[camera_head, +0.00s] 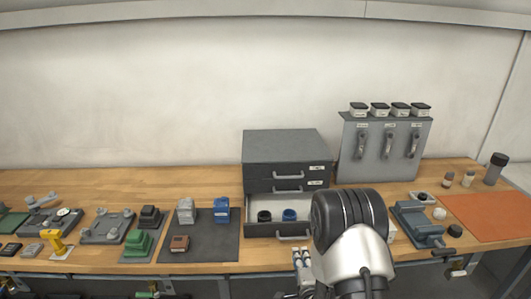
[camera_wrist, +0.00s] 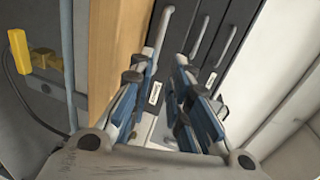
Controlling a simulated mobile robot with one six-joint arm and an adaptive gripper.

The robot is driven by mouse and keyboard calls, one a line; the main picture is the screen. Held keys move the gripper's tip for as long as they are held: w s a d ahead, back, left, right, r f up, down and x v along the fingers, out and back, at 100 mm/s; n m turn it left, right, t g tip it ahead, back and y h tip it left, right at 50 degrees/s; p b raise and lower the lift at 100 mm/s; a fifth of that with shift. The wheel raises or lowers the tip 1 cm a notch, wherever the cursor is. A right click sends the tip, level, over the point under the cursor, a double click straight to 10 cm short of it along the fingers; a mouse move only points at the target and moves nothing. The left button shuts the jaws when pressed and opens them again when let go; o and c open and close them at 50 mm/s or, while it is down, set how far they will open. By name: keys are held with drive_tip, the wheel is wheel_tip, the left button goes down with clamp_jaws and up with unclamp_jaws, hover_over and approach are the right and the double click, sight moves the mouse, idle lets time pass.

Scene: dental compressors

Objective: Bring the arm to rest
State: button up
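My arm (camera_head: 355,250) rises at the front, right of centre in the head view, in front of the bench and the drawer cabinet. Its dark rounded joint covers part of the cabinet's right side. My gripper (camera_wrist: 168,90) shows in the wrist view with its two blue-grey fingers apart and nothing visible between them. In the head view the gripper is mostly hidden by the arm. The wrist view looks past the fingers to the cabinet's dark drawer fronts (camera_wrist: 213,45) and the wooden bench edge (camera_wrist: 105,40), both turned sideways.
The cabinet (camera_head: 283,146) has its bottom drawer (camera_head: 262,229) open, holding a black ring (camera_head: 264,216) and a blue ring (camera_head: 289,215). A dark mat (camera_head: 205,250) with parts lies left; a vise (camera_head: 418,225) and orange mat (camera_head: 490,215) lie right. A yellow valve handle (camera_wrist: 19,48) is below the bench edge.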

drive_tip(key=s+r+n+g, duration=0.3)
drive_tip(key=r+n, duration=0.1)
drive_tip(key=r, duration=0.5)
drive_tip(key=s+r+n+g, duration=0.2)
drive_tip(key=s+r+n, duration=0.15)
drive_tip(key=r, duration=0.45)
drive_tip(key=s+r+n+g, duration=0.3)
drive_tip(key=s+n, duration=0.2)
drive_tip(key=s, duration=0.9)
drive_tip(key=s+r+n+g, duration=0.2)
drive_tip(key=s+r+n, duration=0.2)
drive_tip(key=s, duration=1)
drive_tip(key=shift+s+r+n+g, duration=0.2)
drive_tip(key=shift+n+g, duration=0.2)
drive_tip(key=shift+n, duration=0.15)
drive_tip(key=shift+a, duration=0.1)
idle(1.3)
